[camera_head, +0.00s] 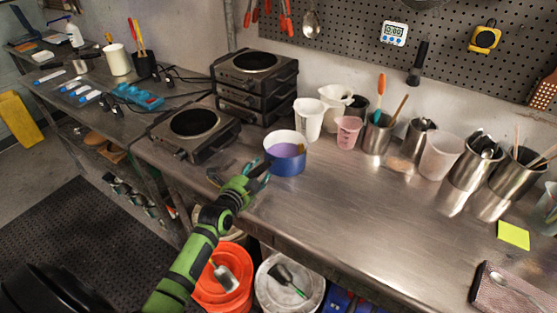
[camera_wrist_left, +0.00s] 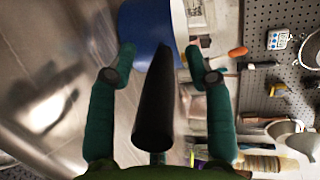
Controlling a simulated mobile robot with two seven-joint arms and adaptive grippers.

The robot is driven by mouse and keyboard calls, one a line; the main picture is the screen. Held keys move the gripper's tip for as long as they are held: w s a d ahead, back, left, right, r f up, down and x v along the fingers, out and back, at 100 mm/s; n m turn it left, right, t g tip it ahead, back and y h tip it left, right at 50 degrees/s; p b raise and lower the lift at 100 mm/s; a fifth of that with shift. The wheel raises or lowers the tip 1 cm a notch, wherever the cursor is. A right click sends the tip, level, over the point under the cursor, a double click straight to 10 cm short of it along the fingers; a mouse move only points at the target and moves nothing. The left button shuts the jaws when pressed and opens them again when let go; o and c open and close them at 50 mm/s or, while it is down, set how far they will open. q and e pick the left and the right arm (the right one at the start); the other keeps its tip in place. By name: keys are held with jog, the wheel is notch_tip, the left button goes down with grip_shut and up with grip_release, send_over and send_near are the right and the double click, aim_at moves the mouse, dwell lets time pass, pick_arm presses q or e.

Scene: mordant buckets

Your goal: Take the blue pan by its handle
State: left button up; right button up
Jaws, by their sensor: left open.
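The blue pan (camera_head: 286,163) stands upright on the steel counter (camera_head: 330,200), with a pale purple content inside. Its handle is hard to see in the head view behind my gripper. In the left wrist view the blue pan (camera_wrist_left: 150,30) is at the top, and its black handle (camera_wrist_left: 154,110) points toward the camera. My left gripper (camera_head: 260,172) is at the pan's near left side. In the left wrist view its two fingers (camera_wrist_left: 160,62) are open, one on each side of the handle, with a visible gap on both sides. My right gripper is in neither view.
A hot plate (camera_head: 193,131) stands left of the pan, with stacked burners (camera_head: 250,75) behind. White and pink (camera_head: 348,132) cups and steel tool pots (camera_head: 378,135) line the wall. An orange bucket (camera_head: 222,285) is below the edge.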

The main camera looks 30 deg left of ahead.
pick_arm(q)
grip_shut()
jog(key=shift+w+r, duration=0.15)
jog(key=shift+r, duration=0.1)
jog(key=shift+r, duration=0.15)
